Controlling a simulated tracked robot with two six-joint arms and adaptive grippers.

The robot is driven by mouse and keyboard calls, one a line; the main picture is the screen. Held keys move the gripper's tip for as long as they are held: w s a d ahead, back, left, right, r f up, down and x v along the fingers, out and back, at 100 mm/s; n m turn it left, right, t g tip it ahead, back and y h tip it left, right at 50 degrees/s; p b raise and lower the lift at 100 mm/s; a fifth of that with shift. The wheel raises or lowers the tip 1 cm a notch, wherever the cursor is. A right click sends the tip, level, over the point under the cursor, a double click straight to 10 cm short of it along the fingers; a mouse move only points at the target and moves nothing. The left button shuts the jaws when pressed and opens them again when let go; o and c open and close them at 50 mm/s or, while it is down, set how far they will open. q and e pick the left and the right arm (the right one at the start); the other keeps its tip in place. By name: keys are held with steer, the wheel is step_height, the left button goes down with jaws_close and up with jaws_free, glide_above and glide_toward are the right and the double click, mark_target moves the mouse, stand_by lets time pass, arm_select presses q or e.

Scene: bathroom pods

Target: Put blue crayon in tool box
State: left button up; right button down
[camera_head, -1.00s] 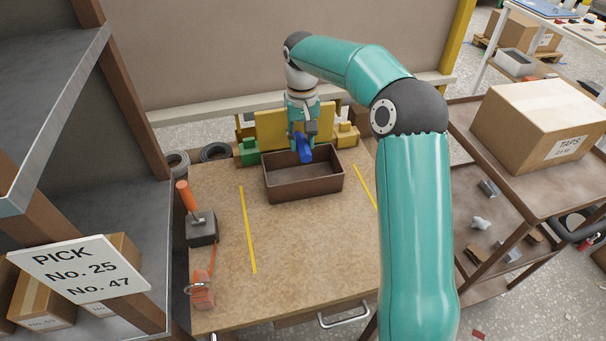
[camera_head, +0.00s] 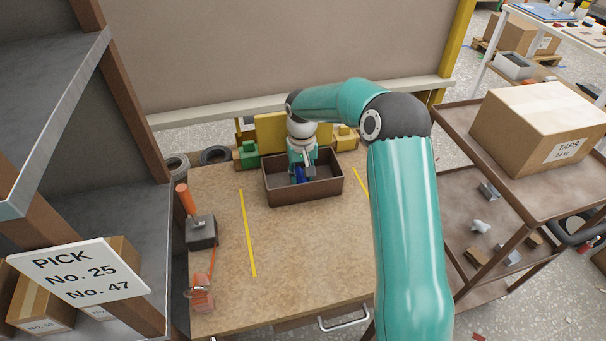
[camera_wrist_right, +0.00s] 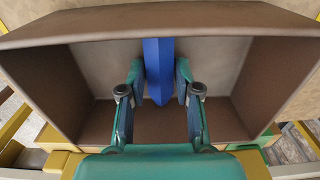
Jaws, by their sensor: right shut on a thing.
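The tool box (camera_head: 330,187) is a brown open-topped box at the far side of the workbench. My right gripper (camera_head: 302,175) reaches down inside it from above. In the right wrist view my right gripper (camera_wrist_right: 160,88) is shut on the blue crayon (camera_wrist_right: 158,60), with its pointed end between the fingers. The crayon (camera_head: 299,176) shows only partly in the head view, below the rim of the box. The box walls (camera_wrist_right: 60,85) surround the fingers in the wrist view. Whether the crayon touches the box floor I cannot tell. My left gripper is not in view.
An orange-handled tool on a dark block (camera_head: 201,230) and an orange item (camera_head: 201,295) stand at the bench's left. Green (camera_head: 246,155) and yellow (camera_head: 345,138) blocks sit behind the box. A shelf is at left, a cart with a carton (camera_head: 535,125) at right. The bench middle is clear.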

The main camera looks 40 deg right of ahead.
mark_target(302, 176)
steer(key=shift+f, duration=0.15)
steer(key=c, duration=0.8)
jaws_free()
steer(key=shift+r, duration=0.2)
step_height(302, 176, up, 12)
steer(key=shift+r, duration=0.1)
